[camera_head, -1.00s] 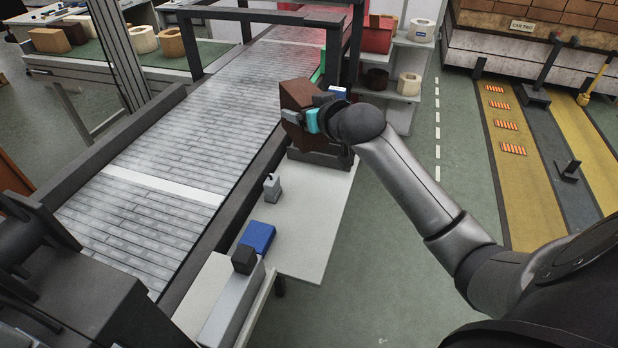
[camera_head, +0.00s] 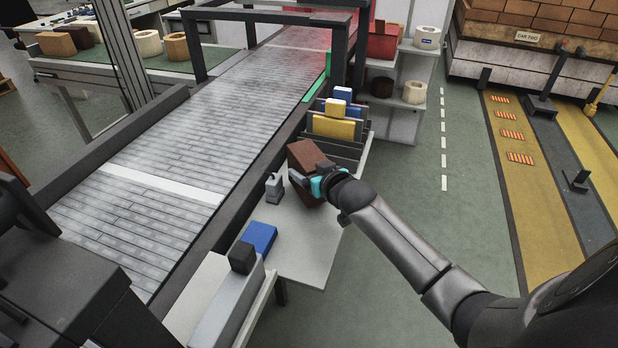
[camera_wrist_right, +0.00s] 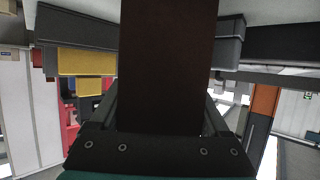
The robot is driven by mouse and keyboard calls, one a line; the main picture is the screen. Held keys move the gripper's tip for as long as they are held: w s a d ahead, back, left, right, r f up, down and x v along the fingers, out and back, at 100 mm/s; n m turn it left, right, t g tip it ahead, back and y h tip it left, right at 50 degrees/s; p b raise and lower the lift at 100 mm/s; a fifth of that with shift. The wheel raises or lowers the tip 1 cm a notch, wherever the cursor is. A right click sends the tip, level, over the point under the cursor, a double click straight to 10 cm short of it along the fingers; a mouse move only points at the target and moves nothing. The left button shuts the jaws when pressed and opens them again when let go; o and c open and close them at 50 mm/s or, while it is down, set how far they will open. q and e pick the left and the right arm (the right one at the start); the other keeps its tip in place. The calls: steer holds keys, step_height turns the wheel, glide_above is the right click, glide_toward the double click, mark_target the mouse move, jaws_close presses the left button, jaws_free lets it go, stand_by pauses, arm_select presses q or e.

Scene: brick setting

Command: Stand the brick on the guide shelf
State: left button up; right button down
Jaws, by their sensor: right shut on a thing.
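The brown brick (camera_head: 306,163) is held tilted by my right gripper (camera_head: 318,181), above the light side table (camera_head: 300,240) beside the conveyor. In the right wrist view the dark brick (camera_wrist_right: 166,65) fills the middle between the fingers. My right gripper is shut on it. A grey stepped rack (camera_head: 347,146) with yellow and blue blocks stands just behind the brick; it may be the guide shelf, but I cannot tell. My left gripper is not clearly visible.
The roller conveyor (camera_head: 185,140) runs along the left. A shelf unit (camera_head: 405,120) stands behind. The green floor at right is open.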

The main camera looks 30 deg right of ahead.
steer(key=shift+w+f, duration=0.1)
steer(key=shift+f, duration=0.7)
steer(key=shift+r, duration=0.1)
steer(key=shift+c, duration=1.4)
jaws_free()
steer(key=shift+f, duration=0.3)
steer(key=shift+o, duration=1.4)
steer(key=shift+r, duration=0.1)
